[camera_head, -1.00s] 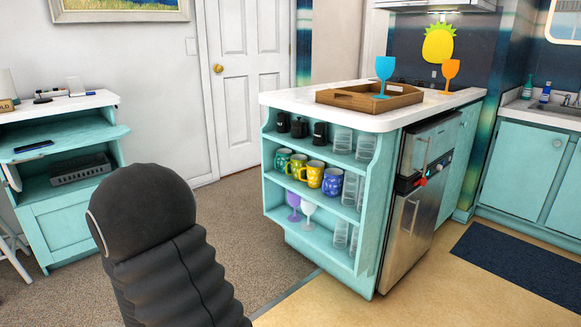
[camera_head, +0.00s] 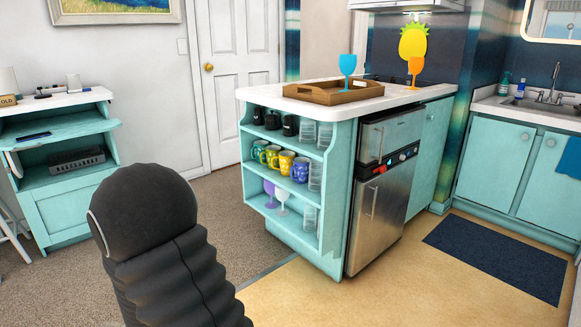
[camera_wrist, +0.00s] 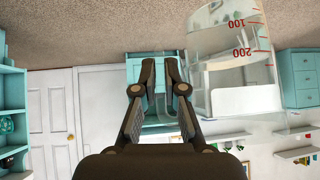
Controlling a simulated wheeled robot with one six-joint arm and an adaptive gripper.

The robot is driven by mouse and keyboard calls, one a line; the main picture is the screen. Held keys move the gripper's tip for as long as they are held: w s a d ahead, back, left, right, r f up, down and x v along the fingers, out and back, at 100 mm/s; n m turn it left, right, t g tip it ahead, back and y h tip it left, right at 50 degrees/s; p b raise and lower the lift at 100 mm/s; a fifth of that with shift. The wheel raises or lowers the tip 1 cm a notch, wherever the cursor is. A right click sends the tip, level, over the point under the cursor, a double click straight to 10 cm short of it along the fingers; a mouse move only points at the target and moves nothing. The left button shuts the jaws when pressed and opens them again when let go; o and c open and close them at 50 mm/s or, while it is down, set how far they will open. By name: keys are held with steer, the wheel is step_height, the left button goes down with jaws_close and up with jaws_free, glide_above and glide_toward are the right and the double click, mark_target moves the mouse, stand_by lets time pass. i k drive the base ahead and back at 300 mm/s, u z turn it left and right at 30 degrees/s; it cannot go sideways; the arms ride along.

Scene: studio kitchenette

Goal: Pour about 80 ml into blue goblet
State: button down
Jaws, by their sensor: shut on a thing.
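The blue goblet (camera_head: 347,65) stands upright on the island counter, at the wooden tray (camera_head: 310,95); I cannot tell whether its foot is inside it. An orange goblet (camera_head: 415,68) stands to its right. In the wrist view, which is upside down, a clear measuring jug (camera_wrist: 232,85) with red 100 and 200 marks is beside my gripper (camera_wrist: 160,68). My gripper is shut on the jug, seemingly at its clear handle, which is hard to make out. The liquid level in the jug is unclear. The head view does not show my gripper, only my dark arm.
The teal island has a white counter (camera_head: 400,97) and shelves with mugs and glasses. A small steel fridge (camera_head: 380,215) is in its right side. A desk (camera_head: 65,165) stands at left, a sink counter (camera_head: 535,108) at right. Floor before the island is clear.

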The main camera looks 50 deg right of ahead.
mark_target(347, 63)
steer(key=k, duration=0.45)
steer(key=z, duration=1.55)
steer(key=i, duration=0.5)
